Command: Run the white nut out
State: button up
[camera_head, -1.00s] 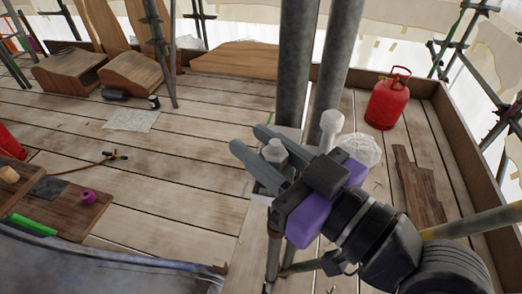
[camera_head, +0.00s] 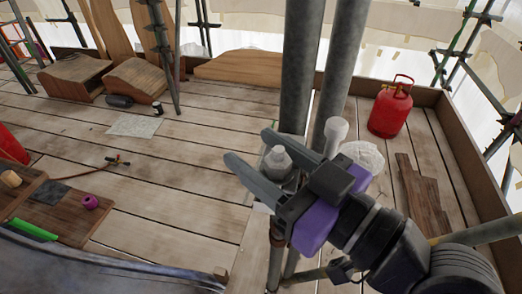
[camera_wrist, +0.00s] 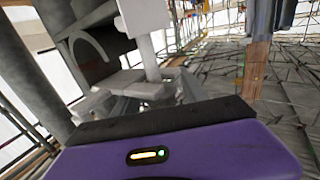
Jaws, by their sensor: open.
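The white nut (camera_head: 277,160) is a pale, many-sided piece with a small stub on top, sitting at the two grey upright poles (camera_head: 300,70). My gripper (camera_head: 249,146), purple-bodied with grey fingers, reaches in from the right. Its fingers are open, one on each side of the nut; I cannot tell whether either touches it. A second pale knobbed piece (camera_head: 335,132) stands just behind my gripper. In the wrist view a pale block (camera_wrist: 145,18) stands beyond the purple body; I cannot tell which piece it is. The nut's underside is hidden.
A red gas bottle (camera_head: 391,108) and a clear crumpled bag (camera_head: 364,157) are behind my gripper. A dark board (camera_head: 422,195) lies at right. A low table (camera_head: 75,212) with a purple roll (camera_head: 90,201) is at left.

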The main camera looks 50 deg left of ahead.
aim_at(288, 174)
jog(key=d+b, duration=0.1)
jog(key=d, duration=0.6)
jog(key=shift+w, duration=0.15)
jog(key=shift+d, duration=0.4)
